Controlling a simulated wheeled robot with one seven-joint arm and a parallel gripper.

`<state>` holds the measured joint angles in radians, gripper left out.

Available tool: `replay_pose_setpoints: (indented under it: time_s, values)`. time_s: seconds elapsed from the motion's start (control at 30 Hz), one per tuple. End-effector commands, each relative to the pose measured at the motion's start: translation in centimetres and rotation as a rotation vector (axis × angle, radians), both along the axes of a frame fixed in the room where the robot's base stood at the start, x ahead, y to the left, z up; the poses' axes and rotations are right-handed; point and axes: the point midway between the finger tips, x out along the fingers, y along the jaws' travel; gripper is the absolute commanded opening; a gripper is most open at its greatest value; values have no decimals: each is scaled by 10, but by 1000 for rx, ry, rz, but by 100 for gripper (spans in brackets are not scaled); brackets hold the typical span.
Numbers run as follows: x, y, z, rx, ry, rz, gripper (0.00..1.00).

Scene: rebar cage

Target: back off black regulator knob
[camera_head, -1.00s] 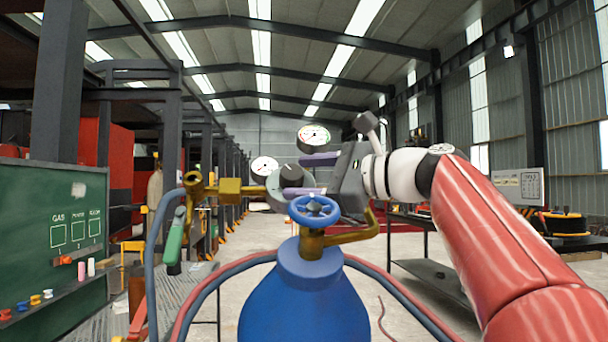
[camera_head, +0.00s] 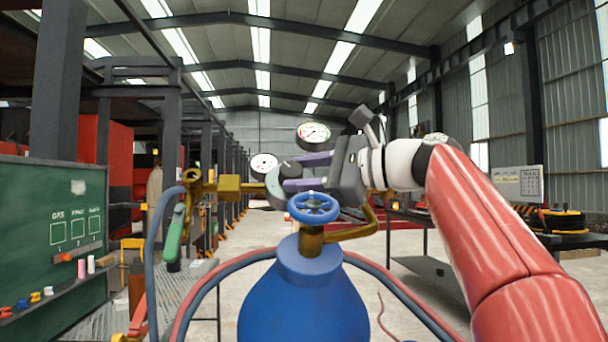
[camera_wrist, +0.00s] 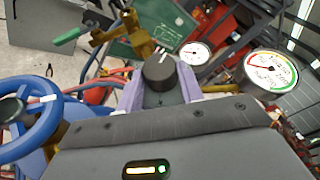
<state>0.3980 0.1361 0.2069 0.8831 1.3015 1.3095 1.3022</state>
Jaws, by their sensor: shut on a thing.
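The black regulator knob (camera_wrist: 159,73), with a white mark on its rim, sits between the two purple fingers of my gripper (camera_head: 292,171) in the wrist view. In the head view the knob (camera_head: 290,170) is mostly hidden by the fingers. My gripper is shut on it, one finger on each side. The knob is on the regulator (camera_head: 274,186), whose brass fitting (camera_head: 229,188) runs left. Two round white gauges stand by it, the small one (camera_head: 263,165) left of the knob and the larger one (camera_head: 313,133) above.
The blue handwheel (camera_head: 313,207) on the blue cylinder (camera_head: 304,300) stands just below my gripper. A brass pipe (camera_head: 350,233) bends up right of it. Red and blue hoses (camera_head: 405,292) loop around the cylinder. A green board (camera_head: 55,225) stands at left, a dark table (camera_head: 430,270) at right.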

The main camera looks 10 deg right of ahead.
Motion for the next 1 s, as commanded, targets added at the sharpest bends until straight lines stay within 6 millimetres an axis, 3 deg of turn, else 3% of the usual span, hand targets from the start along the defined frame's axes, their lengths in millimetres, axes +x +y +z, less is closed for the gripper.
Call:
replay_pose_setpoints:
  time_s: [0.4, 0.93, 0.97, 1.0]
  values:
    - [2, 1, 7, -117, -11, 108, 14]
    - [1, -1, 6, -143, -8, 118, 14]
    - [1, -1, 6, -143, -8, 118, 41]
    - [2, -1, 6, -143, -8, 118, 46]
